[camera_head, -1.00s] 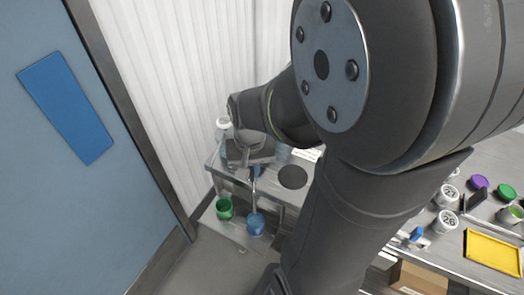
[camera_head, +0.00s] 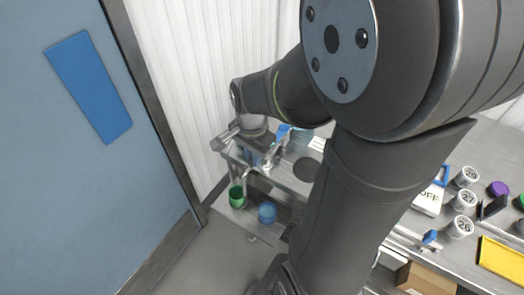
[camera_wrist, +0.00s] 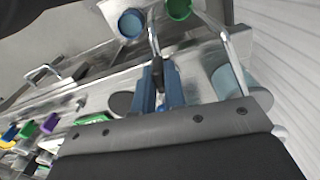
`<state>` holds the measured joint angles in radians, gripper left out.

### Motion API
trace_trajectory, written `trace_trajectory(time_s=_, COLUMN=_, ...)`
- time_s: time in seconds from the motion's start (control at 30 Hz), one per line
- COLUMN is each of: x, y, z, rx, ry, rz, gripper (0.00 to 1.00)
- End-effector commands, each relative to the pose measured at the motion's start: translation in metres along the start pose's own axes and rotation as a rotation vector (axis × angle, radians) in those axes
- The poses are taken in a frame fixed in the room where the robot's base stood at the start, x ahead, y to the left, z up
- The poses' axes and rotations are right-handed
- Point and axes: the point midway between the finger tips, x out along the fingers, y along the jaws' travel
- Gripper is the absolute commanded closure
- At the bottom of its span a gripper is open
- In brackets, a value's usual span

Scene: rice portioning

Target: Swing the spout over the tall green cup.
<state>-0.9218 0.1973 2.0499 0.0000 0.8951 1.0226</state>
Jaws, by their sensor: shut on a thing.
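The green cup (camera_head: 237,198) stands on a low shelf, with the blue cup (camera_head: 267,213) to its right. In the wrist view, the green cup (camera_wrist: 179,8) and blue cup (camera_wrist: 131,23) show at the top edge. My gripper (camera_wrist: 158,78) has its blue fingers closed around the metal spout (camera_wrist: 152,35), which runs out between the cups in that view. In the head view the spout (camera_head: 245,172) ends just above the green cup; exact alignment is hard to tell. My arm partly hides the gripper there.
A pale-blue container (camera_wrist: 228,80) stands close beside the fingers in the wrist view. A dark round disc (camera_head: 306,170) lies on the counter. Numbered white tubs (camera_head: 460,227) and a yellow tray (camera_head: 499,260) are at the right. A white corrugated wall is close behind.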

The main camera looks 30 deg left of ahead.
Motion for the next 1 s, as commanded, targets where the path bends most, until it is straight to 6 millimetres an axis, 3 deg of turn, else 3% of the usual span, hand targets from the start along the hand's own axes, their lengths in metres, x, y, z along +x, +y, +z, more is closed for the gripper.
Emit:
trace_trajectory(time_s=0.5, x=-0.001, y=-0.023, z=-0.005, rx=0.402, ry=0.001, rz=-0.002, gripper=1.0)
trace_trajectory(time_s=1.0, x=-0.001, y=-0.029, z=-0.008, rx=0.526, ry=0.001, rz=-0.003, gripper=1.0)
